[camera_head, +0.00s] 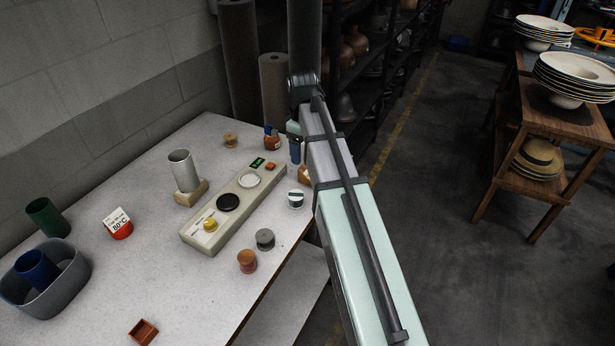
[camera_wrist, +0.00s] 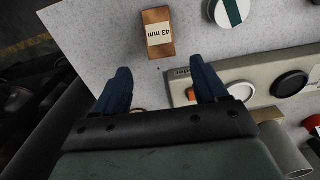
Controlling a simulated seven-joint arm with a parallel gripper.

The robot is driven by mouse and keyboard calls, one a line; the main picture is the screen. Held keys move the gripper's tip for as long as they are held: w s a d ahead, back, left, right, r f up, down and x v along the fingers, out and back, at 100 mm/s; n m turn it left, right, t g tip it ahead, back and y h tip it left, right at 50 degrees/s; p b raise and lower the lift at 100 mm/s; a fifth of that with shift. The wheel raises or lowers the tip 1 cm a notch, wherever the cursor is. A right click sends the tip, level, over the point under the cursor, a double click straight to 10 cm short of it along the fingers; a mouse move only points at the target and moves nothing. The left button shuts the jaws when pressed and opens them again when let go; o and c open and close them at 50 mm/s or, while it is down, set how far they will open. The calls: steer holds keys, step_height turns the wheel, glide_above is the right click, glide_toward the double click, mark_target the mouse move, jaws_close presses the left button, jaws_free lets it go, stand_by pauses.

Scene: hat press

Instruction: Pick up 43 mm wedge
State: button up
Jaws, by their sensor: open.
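The 43 mm wedge (camera_wrist: 158,40) is a small brown block with a white "43 mm" label. In the wrist view it lies on the pale table near the top, beyond my fingertips. In the head view a brown piece of it (camera_head: 304,175) shows at the table's right edge, mostly hidden by my arm. My gripper (camera_wrist: 160,67) has dark blue fingers, spread open with nothing held between them. The wedge lies ahead of the gap between the fingers, apart from both. In the head view the gripper is partly hidden by my arm.
A beige control panel (camera_head: 220,214) with buttons lies beside the wedge. A green-and-white round piece (camera_head: 296,198) stands close by, with grey (camera_head: 265,239) and brown (camera_head: 247,261) spools nearer the front. A metal cylinder (camera_head: 183,170) stands behind the panel. The table's edge is close to the wedge.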

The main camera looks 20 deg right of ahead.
mark_target(303, 167)
steer(key=shift+s+f, duration=0.1)
steer(key=shift+f, duration=4.1)
steer(key=shift+c, duration=0.2)
steer(key=c, duration=1)
steer(key=shift+r, duration=0.1)
